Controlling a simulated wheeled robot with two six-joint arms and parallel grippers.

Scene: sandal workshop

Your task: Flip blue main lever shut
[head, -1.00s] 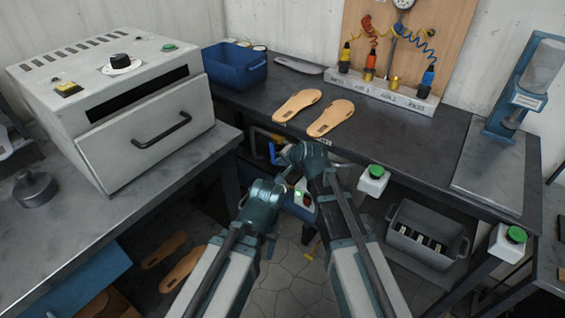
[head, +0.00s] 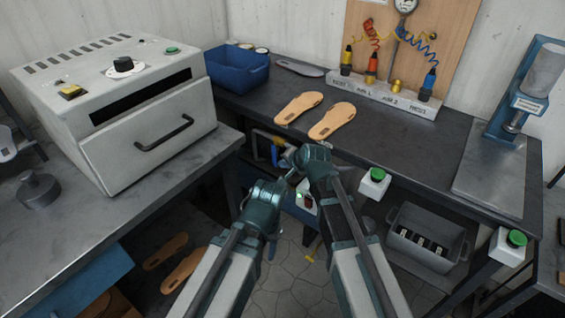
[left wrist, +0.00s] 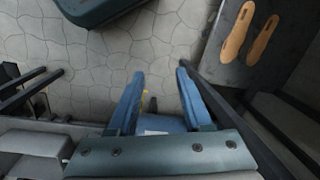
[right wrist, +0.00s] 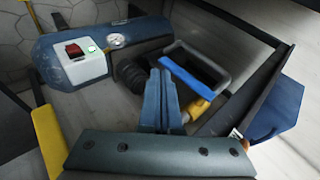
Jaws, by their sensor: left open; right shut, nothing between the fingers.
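The blue main lever (right wrist: 190,78) shows in the right wrist view as a slanted blue bar just right of my right fingertips, above a yellow fitting (right wrist: 197,109). My right gripper (right wrist: 161,75) is shut and empty, its fingers pressed together beside the lever's upper left end. I cannot tell whether they touch it. In the head view my right arm reaches under the bench and partly hides this spot. My left gripper (left wrist: 160,82) is open and empty, above the floor in the left wrist view.
A blue tank (right wrist: 120,42) with a red switch box (right wrist: 82,58) and gauge (right wrist: 117,40) is left of the right fingers. The dark bench (head: 390,145) carries orange soles (head: 332,121). A green-button box (head: 374,183) and grey crate (head: 428,240) are right of my arms.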

